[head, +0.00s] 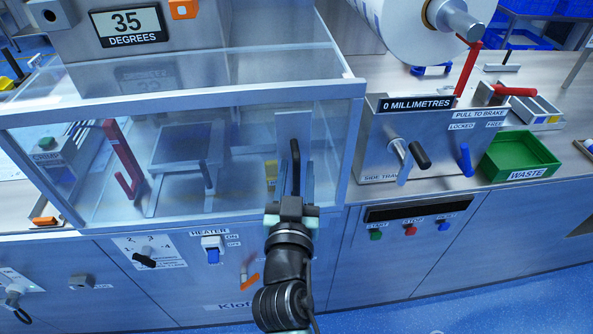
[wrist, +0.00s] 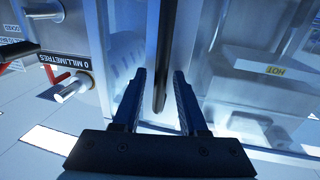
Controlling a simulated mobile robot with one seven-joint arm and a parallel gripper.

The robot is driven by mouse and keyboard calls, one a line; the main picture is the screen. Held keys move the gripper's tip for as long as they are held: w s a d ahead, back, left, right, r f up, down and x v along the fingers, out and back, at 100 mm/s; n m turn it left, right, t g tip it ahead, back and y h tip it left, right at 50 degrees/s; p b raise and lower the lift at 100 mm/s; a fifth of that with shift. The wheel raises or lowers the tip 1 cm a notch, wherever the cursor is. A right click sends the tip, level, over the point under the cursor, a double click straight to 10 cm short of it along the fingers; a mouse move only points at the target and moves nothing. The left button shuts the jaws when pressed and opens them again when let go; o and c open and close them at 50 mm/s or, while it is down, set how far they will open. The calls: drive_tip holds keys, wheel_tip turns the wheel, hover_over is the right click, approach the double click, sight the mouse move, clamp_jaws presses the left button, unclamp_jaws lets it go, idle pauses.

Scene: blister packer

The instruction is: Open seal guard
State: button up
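The seal guard (head: 190,98) is a clear, metal-framed box front standing closed over the sealing station. A black upright bar handle (head: 295,158) is on its right part, and it also shows in the wrist view (wrist: 161,88). My gripper (head: 296,178) is in front of the guard at this handle. In the wrist view my gripper (wrist: 160,75) is open, its two dark fingers on either side of the handle. Gaps show between the handle and both fingers, so it is not gripped. The depth of the handle between the fingers is hard to judge.
Right of the guard is a panel (head: 375,150) with a "0 MILLIMETRES" display and crank handles. A green waste bin (head: 518,158) stands farther right. Below are a heater switch (head: 213,246) and coloured buttons (head: 410,230). Blue floor (head: 480,300) is open at the lower right.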

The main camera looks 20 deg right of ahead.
clamp_jaws()
idle(1.2)
